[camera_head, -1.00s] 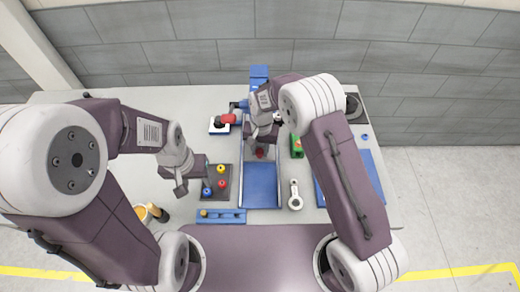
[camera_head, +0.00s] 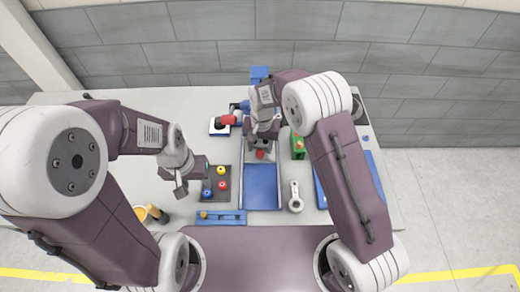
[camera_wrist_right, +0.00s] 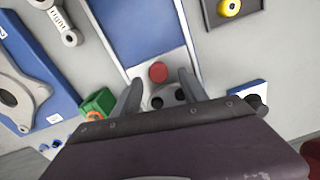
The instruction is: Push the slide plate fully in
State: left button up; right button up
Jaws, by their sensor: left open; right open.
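The slide plate (camera_head: 262,187) is blue and lies between two pale rails on the table, towards the near edge. A red knob (camera_head: 260,155) stands on the grey strip at its far end. In the right wrist view the plate (camera_wrist_right: 142,25) runs away behind the knob (camera_wrist_right: 158,72). My right gripper (camera_head: 262,145) is over the track, just beyond the knob. Its open fingers (camera_wrist_right: 160,78) lie either side of the knob in the wrist view; contact cannot be told. My left gripper (camera_head: 183,185) is open, left of the track and apart from the plate.
A dark tray (camera_head: 211,190) with red, yellow and blue pieces lies left of the track. A blue rack (camera_head: 221,217) lies in front of it. A green block (camera_head: 298,147) and a grey wrench-like part (camera_head: 296,196) are on the right. A wall stands behind the table.

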notch_tip(320, 180, up, 7)
jog(key=shift+d+r+b, duration=0.1)
jog(key=shift+d+b, duration=0.05)
jog(key=shift+b, duration=0.25)
jog(key=shift+w+d, duration=0.1)
jog(key=s+d+r+m, duration=0.25)
jog(key=d+r, duration=0.35)
jog(key=d, duration=0.5)
jog(key=s+d+f+n, duration=0.2)
jog(key=s+d+f, duration=0.1)
jog(key=s, duration=0.4)
jog(key=s+d+f+n+t, duration=0.1)
jog(key=s+d+f+n, duration=0.1)
jog(key=s, duration=0.6)
jog(key=shift+d+f, duration=0.45)
jog(key=shift+f, duration=0.1)
